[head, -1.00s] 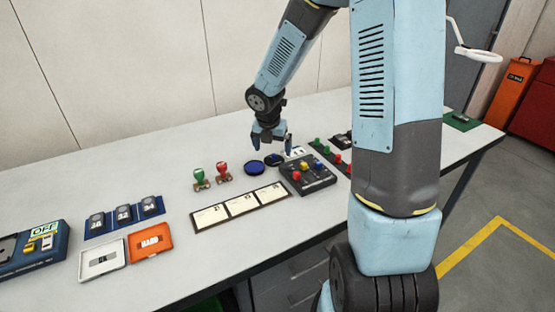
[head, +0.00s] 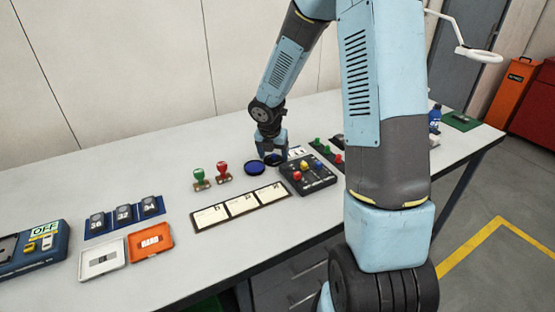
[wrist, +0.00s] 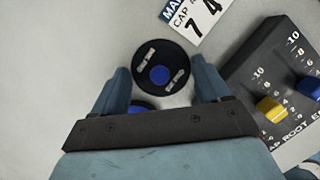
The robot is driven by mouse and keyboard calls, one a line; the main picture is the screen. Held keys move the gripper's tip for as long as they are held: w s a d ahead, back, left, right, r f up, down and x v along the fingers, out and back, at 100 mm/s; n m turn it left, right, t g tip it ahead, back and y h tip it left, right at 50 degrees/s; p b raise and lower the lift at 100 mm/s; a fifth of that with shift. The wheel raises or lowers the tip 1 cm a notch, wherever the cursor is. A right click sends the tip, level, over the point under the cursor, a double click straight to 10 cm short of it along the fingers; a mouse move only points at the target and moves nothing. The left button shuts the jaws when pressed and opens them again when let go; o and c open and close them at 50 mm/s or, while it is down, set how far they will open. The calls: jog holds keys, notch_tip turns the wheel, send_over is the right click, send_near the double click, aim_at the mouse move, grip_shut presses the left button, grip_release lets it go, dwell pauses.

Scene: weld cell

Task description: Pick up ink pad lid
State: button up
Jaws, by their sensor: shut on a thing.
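The ink pad lid is a round dark disc with a blue centre and two pale labels; it shows in the wrist view (wrist: 160,72) between the two fingers. My gripper (wrist: 162,78) is shut on it by its sides, down at table level. In the head view my gripper (head: 271,155) points down, and the lid is mostly hidden beneath it. The round blue ink pad (head: 254,168) lies on the table just left of the gripper. A blue edge (wrist: 141,106), likely the pad, shows partly hidden by the gripper in the wrist view.
A dark control box (head: 309,175) with coloured knobs stands close on the right. A printed card (wrist: 195,20) lies beside the lid. Green (head: 199,175) and red (head: 223,170) stamps stand to the left. Three cards in a strip (head: 240,207) lie in front.

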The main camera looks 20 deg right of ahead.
jog(key=c, duration=0.4)
jog(key=shift+r, duration=0.1)
